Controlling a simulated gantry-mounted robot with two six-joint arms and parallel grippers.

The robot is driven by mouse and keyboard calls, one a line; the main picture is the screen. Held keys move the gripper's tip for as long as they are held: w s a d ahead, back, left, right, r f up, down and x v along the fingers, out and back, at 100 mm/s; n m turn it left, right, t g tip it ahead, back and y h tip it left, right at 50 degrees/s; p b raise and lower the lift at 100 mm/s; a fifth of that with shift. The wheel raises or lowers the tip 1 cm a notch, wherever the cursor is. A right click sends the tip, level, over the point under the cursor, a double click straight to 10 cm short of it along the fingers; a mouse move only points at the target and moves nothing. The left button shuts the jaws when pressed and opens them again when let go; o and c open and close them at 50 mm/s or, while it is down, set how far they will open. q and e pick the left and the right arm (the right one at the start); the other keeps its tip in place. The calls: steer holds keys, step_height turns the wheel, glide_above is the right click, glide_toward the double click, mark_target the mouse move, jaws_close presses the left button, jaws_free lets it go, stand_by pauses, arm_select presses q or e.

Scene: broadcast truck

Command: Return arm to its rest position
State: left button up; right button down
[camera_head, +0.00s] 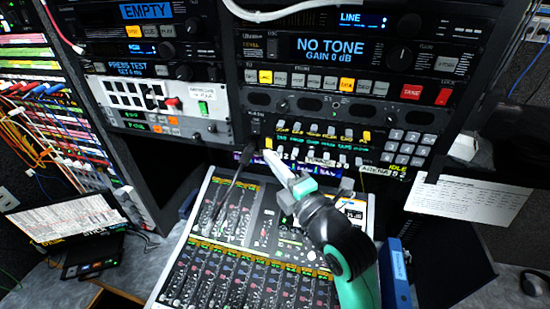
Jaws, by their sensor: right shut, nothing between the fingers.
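My right arm comes up from the lower right in the head view, over the right side of the mixing console (240,262). My right gripper (270,158) is shut and empty. Its tip points up and to the left, close in front of the lower edge of the equipment rack (335,105). I cannot tell whether the tip touches the rack. My left gripper is not in view.
A patch bay with many cables (45,110) is at the far left. A laptop-like screen (65,220) stands on the desk at left. A paper sheet (470,198) hangs at right. A blue binder (396,270) stands beside my arm. A black cable (232,185) rises from the console.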

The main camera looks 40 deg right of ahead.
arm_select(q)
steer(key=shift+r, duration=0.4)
arm_select(e)
steer(key=shift+s+a, duration=0.1)
steer(key=shift+s, duration=0.35)
steer(key=s+a+r+t+y, duration=0.1)
steer(key=s+a+r+t, duration=0.15)
steer(key=r, duration=0.55)
steer(key=s+a+r+t+y, duration=0.15)
steer(key=a+r, duration=0.25)
steer(key=r, duration=0.5)
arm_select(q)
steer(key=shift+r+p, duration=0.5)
arm_select(e)
steer(key=s+a+r+m+t+y, duration=0.1)
steer(key=s+r+m+t, duration=0.3)
steer(key=s+r+m, duration=0.6)
steer(key=r+m, duration=0.1)
steer(key=m, duration=0.5)
steer(key=shift+a+r+m+t, duration=0.3)
steer(key=shift+a+m+t, duration=0.05)
steer(key=shift+m+t, duration=0.05)
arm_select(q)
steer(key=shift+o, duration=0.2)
arm_select(e)
steer(key=shift+y, duration=0.25)
